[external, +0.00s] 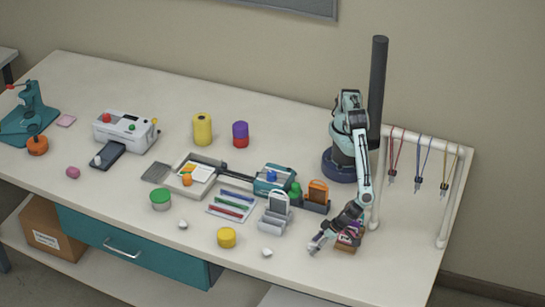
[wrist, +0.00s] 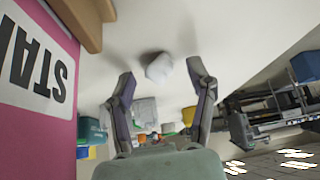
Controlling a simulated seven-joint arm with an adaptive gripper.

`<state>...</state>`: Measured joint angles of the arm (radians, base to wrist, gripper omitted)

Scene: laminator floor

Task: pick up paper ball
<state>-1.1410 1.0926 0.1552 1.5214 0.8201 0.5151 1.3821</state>
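Two small white crumpled paper balls lie on the table in the external view: one near the front edge (external: 267,252) and one farther left (external: 183,224). My gripper (external: 318,243) is low over the table, to the right of the nearer ball and apart from it. In the wrist view my gripper (wrist: 160,75) is open, its two fingers spread. A white paper ball (wrist: 158,66) shows between and just beyond the fingertips. I see nothing held.
A small box (external: 350,237) stands right beside my gripper; a pink surface with black letters (wrist: 40,75) fills the wrist view's left side. A yellow round container (external: 227,237) and a grey holder (external: 275,215) stand left of the gripper. The table's front edge is close.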

